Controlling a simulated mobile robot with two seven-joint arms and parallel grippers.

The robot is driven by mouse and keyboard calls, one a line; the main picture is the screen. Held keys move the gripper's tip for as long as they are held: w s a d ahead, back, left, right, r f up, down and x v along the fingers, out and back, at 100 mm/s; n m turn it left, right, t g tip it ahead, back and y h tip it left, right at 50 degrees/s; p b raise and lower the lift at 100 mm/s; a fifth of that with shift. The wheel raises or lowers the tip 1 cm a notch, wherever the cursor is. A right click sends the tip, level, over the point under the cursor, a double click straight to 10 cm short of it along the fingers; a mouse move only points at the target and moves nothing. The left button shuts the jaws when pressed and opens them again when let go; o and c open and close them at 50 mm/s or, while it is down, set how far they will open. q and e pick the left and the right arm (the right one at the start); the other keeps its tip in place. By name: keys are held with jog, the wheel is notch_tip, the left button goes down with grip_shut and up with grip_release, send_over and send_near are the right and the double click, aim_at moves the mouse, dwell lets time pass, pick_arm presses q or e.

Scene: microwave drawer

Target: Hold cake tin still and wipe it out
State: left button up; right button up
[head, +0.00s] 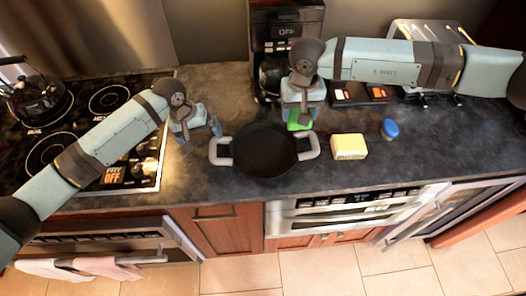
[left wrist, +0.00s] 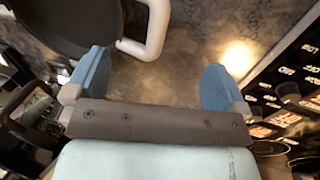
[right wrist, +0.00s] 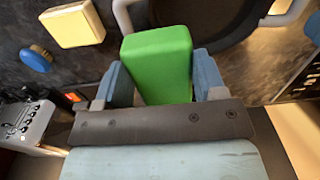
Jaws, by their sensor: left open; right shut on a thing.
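The cake tin (head: 265,152) is a round black pan with two pale handles, resting on the dark counter. Its left handle (head: 221,151) also shows in the left wrist view (left wrist: 152,32). My left gripper (head: 203,133) is open and empty, just left of and behind that handle, not around it. My right gripper (head: 300,116) is shut on a green sponge (right wrist: 158,60) behind the tin's right side. The green sponge is partly hidden by the gripper in the head view. Whether it touches the tin's rim is unclear.
A yellow block (head: 348,146) and a blue round object (head: 389,129) lie right of the tin. A coffee maker (head: 285,35) stands behind. A stove (head: 90,130) with a black kettle (head: 36,100) is at left. The dark counter (head: 330,176) in front is clear.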

pick_arm(q)
jog(key=v, duration=1.2)
jog(key=shift+f, duration=0.1)
